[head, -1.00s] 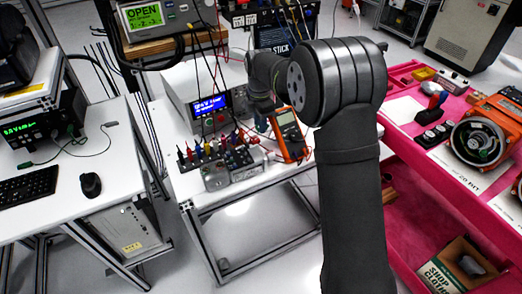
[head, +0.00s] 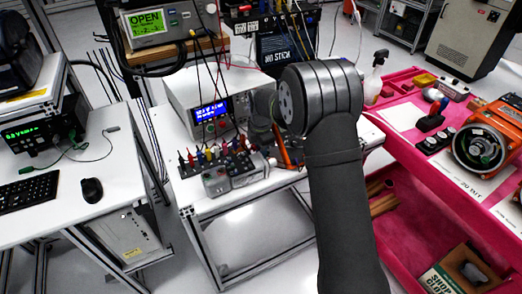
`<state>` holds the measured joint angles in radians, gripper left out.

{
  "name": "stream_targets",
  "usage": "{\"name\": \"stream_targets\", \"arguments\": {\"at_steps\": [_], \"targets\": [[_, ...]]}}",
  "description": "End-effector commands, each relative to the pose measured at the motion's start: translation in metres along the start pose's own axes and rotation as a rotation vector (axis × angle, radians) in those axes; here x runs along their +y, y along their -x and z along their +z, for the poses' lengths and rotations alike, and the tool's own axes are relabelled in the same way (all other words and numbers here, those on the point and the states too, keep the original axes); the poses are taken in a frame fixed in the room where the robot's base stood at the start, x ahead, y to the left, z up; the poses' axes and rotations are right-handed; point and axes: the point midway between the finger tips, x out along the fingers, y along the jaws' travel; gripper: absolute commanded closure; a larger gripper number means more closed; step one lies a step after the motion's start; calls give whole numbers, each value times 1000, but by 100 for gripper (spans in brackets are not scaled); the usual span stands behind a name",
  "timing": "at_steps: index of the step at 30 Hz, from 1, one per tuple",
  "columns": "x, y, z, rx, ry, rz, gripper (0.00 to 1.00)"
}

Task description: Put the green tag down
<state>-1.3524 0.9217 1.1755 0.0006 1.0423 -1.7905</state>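I cannot make out a green tag in the head view. My own dark grey arm stands in the middle of the picture and covers part of the white bench (head: 205,205). My gripper is hidden behind the arm, so its fingers and anything in them do not show. An orange multimeter (head: 283,148) on the bench is mostly covered by my arm.
A bench supply (head: 209,108) and a box with coloured plugs (head: 222,168) stand on the white bench. The pink cart (head: 420,165) at right carries an orange machine (head: 488,138) and a spray bottle (head: 375,75). The left desk holds a keyboard (head: 28,192) and mouse (head: 91,190).

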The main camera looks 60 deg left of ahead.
Motion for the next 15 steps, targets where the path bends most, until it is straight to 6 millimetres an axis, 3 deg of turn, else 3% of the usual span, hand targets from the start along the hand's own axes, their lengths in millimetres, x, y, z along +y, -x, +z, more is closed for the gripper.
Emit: {"name": "stream_targets", "arguments": {"at_steps": [4, 5, 6, 15], "targets": [[0, -4, 0, 0, 0, 0, 99], [0, -3, 0, 0, 0, 0, 72], [0, -3, 0, 0, 0, 0, 69], [0, -1, 0, 0, 0, 0, 69]]}}
